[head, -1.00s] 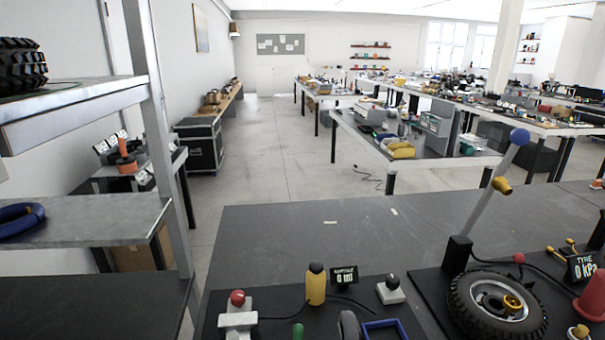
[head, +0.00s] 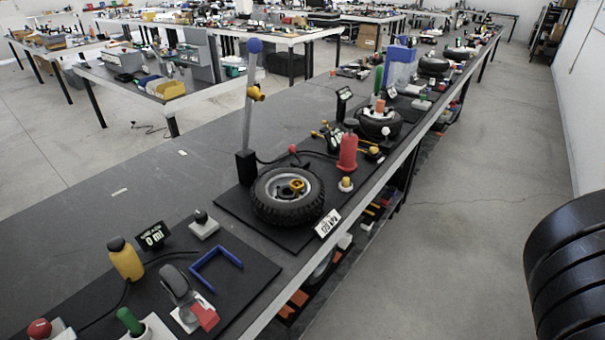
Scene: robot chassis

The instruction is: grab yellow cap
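Several yellow parts show in the head view, and I cannot tell for sure which is the cap. A small yellow knob-like piece (head: 346,184) sits on a pale base at the bench's near edge, below a red cone. A yellow-orange ring-like piece (head: 297,186) lies at the hub of the tyred wheel (head: 270,208). Another yellow piece (head: 256,93) is on the grey lever (head: 249,120) behind that wheel. A yellow bottle-like object (head: 126,260) with a dark top stands at the lower left. My gripper is out of view.
The long dark bench (head: 120,200) runs from lower left to upper right, crowded along its near edge. The floor (head: 460,200) right of the bench is clear. A large black ribbed shape (head: 570,265) blocks the lower right.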

